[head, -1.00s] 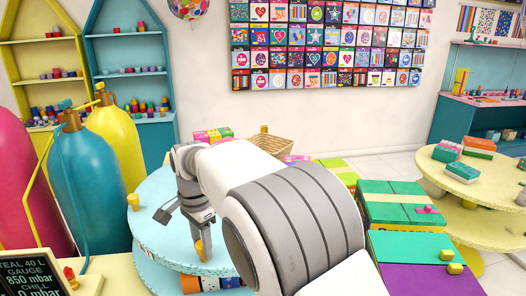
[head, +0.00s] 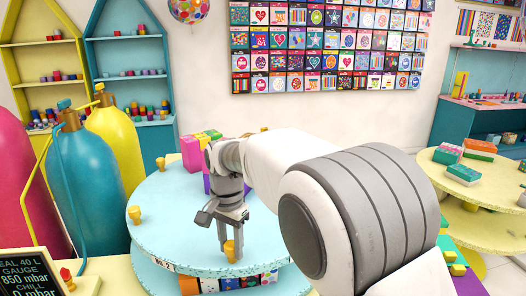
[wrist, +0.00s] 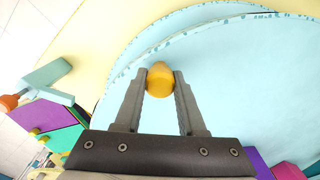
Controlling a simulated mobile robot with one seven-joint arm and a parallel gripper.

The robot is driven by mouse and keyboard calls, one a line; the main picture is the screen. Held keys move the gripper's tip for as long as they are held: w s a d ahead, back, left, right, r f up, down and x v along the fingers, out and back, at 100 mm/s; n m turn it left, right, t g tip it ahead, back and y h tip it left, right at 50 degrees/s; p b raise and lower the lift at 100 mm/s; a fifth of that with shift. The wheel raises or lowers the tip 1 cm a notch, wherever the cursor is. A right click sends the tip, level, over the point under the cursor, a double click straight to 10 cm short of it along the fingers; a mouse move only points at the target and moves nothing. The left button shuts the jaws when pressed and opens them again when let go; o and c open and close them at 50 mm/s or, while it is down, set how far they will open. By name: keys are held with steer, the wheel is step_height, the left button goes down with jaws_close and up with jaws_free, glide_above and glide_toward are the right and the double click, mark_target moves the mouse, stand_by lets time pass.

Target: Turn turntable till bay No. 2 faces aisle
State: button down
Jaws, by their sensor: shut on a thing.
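The light blue round turntable (head: 170,225) stands in front of me, with a lower tier below its speckled rim. A yellow knob (head: 229,252) stands at its near edge, and my gripper (head: 230,245) is shut on it from above. In the wrist view the knob (wrist: 160,82) sits between the two fingertips (wrist: 161,74). Another yellow knob (head: 134,214) stands free at the left edge. A small label (head: 165,267) is on the near-left rim; its number is too small to read. My arm hides the turntable's right side.
Teal (head: 85,165) and yellow (head: 118,140) gas cylinders stand close to the left. A black sign (head: 30,272) is at lower left. Coloured boxes (head: 193,152) are at the turntable's back. A cream round table (head: 480,190) is at right.

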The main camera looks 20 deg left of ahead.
mark_target(278, 249)
steer(key=shift+w+d+r, duration=0.1)
steer(key=shift+w, duration=0.05)
steer(key=shift+w+d+n, duration=0.4)
steer(key=shift+w+d, duration=0.25)
steer(key=shift+d, duration=0.25)
steer(key=shift+w+d+n, duration=0.4)
steer(key=shift+w+d, duration=0.2)
steer(key=shift+d, duration=0.25)
steer(key=shift+w+d+n, duration=0.4)
steer(key=shift+w+d, duration=0.25)
steer(key=shift+d, duration=0.25)
steer(key=shift+w, duration=0.1)
steer(key=shift+n, duration=0.9)
steer(key=w+d, duration=0.1)
steer(key=w+d+p, duration=0.1)
steer(key=w+d, duration=0.1)
steer(key=shift+w+d+r, duration=0.1)
steer(key=shift+w+d, duration=0.05)
steer(key=shift+w, duration=0.1)
steer(key=c, duration=0.5)
jaws_free()
